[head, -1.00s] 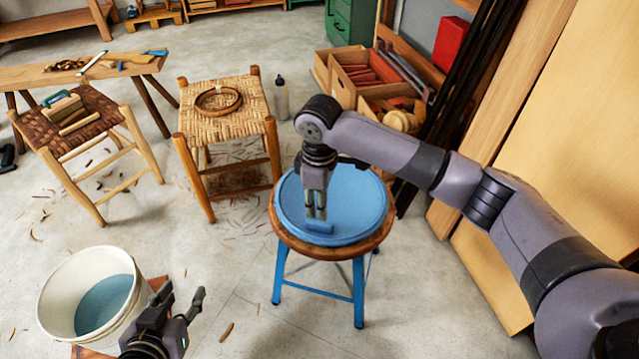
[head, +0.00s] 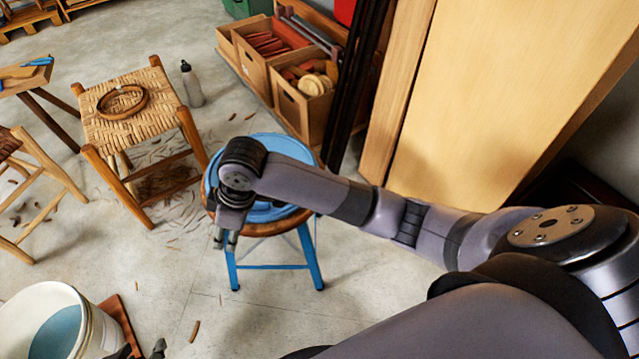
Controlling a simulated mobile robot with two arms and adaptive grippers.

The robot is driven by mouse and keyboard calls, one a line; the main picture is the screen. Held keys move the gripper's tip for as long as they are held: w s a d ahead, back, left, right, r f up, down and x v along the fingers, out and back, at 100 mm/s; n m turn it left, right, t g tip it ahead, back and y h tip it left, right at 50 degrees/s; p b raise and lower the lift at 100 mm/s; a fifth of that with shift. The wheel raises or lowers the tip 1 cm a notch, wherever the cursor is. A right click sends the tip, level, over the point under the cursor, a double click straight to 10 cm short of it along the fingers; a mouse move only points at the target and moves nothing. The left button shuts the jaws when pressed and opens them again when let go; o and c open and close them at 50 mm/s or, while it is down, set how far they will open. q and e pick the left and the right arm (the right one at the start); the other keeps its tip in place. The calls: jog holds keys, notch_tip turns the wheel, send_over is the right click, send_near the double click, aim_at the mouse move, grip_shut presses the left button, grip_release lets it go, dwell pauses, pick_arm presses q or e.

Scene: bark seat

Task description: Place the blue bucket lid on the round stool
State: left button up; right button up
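The blue bucket lid (head: 268,213) lies on the seat of the round stool (head: 312,258), which has a wooden rim and blue legs. My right arm crosses over the lid and hides much of it. My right gripper (head: 226,241) points down at the stool's front left edge, with a small gap between its fingers and nothing visible in them. It looks clear of the lid. My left gripper (head: 139,351) shows only its fingertips at the bottom edge, spread apart and empty beside the white bucket (head: 88,325).
A woven stool (head: 125,130) with a ring on it stands to the left of the round stool. A bottle (head: 192,85) stands behind it. Wooden crates (head: 300,110) and leaning boards are at the back right.

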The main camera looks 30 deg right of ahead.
jog(key=s+f+m+t+y, duration=0.2)
jog(key=s+m, duration=0.1)
jog(key=s, duration=0.3)
jog(key=s+d+m+t+h, duration=0.1)
jog(key=s+d+m+h, duration=0.1)
jog(key=d, duration=0.5)
jog(key=s+d+m+t+h, duration=0.2)
jog(key=s+d+m, duration=0.2)
jog(key=d, duration=0.3)
jog(key=shift+s+d+r, duration=0.15)
jog(key=shift+s+d, duration=0.1)
jog(key=shift+s, duration=0.6)
